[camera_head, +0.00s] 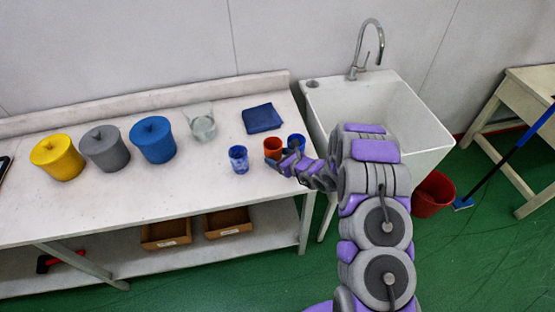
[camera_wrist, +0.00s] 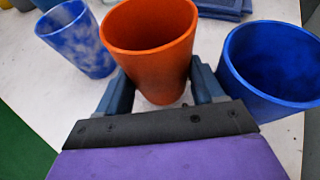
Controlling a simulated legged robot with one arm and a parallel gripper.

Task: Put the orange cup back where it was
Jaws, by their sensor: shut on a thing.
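The orange cup (camera_head: 272,148) is upright near the right end of the white table. In the wrist view the orange cup (camera_wrist: 150,45) stands between the two fingers of my gripper (camera_wrist: 160,92), which is shut on it. Its base looks close to the tabletop; I cannot tell whether it touches. In the head view my gripper (camera_head: 285,161) reaches the cup from the front right. A mottled blue cup (camera_head: 239,159) stands to the left of the orange cup, and a blue cup (camera_head: 296,142) to its right, close to the gripper.
A folded dark blue cloth (camera_head: 262,118) lies behind the cups. A clear container (camera_head: 201,124) and blue (camera_head: 153,142), grey (camera_head: 105,149) and yellow (camera_head: 58,158) lidded pots stand left. A white sink (camera_head: 385,105) adjoins the table's right end. Table front left of the cups is clear.

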